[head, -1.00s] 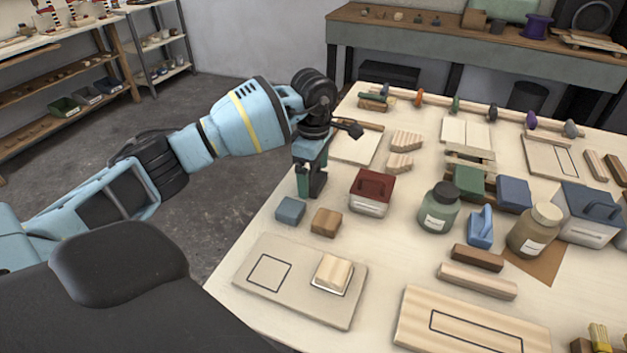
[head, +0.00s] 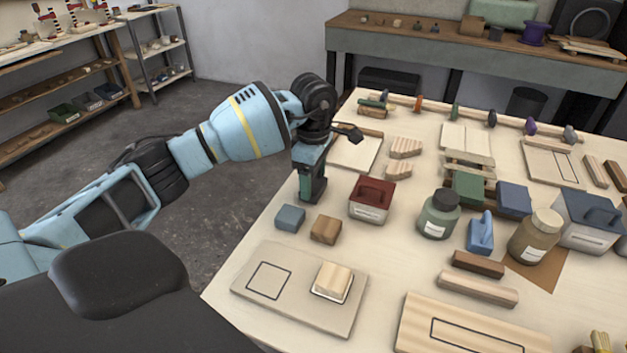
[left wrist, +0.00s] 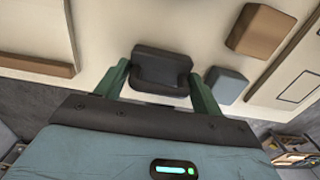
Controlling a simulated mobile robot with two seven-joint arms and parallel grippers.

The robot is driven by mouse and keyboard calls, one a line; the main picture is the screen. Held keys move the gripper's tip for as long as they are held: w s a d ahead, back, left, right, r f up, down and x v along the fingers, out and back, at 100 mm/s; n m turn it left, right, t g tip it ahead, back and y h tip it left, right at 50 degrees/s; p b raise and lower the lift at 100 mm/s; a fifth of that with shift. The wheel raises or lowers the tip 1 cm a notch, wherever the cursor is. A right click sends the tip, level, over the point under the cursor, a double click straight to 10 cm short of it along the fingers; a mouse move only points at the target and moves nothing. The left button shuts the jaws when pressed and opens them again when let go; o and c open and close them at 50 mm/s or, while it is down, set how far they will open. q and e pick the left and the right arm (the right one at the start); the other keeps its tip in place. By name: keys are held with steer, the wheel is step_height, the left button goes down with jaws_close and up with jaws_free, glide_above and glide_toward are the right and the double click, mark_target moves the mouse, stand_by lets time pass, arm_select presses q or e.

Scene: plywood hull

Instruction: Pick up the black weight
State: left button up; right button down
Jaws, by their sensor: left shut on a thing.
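The black weight (left wrist: 161,66) is a dark block seen in the left wrist view between my two green fingers. My left gripper (left wrist: 158,78) is shut on it, with one finger at each side. In the head view my left gripper (head: 312,190) points down at the left edge of the pale table. There the weight is mostly hidden by the fingers, and I cannot tell whether it touches the tabletop. My right gripper is not in view.
A blue-grey block (head: 290,218) and a brown block (head: 326,230) lie just in front of the gripper. A red-lidded box (head: 371,199) stands to its right. A board (head: 258,310) with a drawn square lies nearer. Jars and more blocks fill the table's right side.

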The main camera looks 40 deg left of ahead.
arm_select(q)
steer(key=r, duration=0.3)
steer(key=shift+s+d+r, duration=0.1)
steer(key=shift+s+r, duration=0.05)
steer(key=shift+s, duration=0.05)
steer(key=s+d, duration=0.2)
steer(key=s, duration=0.2)
steer(key=s+d+r, duration=0.1)
steer(key=s+d, duration=0.1)
steer(key=s, duration=0.3)
steer(key=s+d, duration=0.3)
steer(key=s, duration=0.2)
steer(key=shift+r+b, duration=0.2)
steer(key=shift+b, duration=0.2)
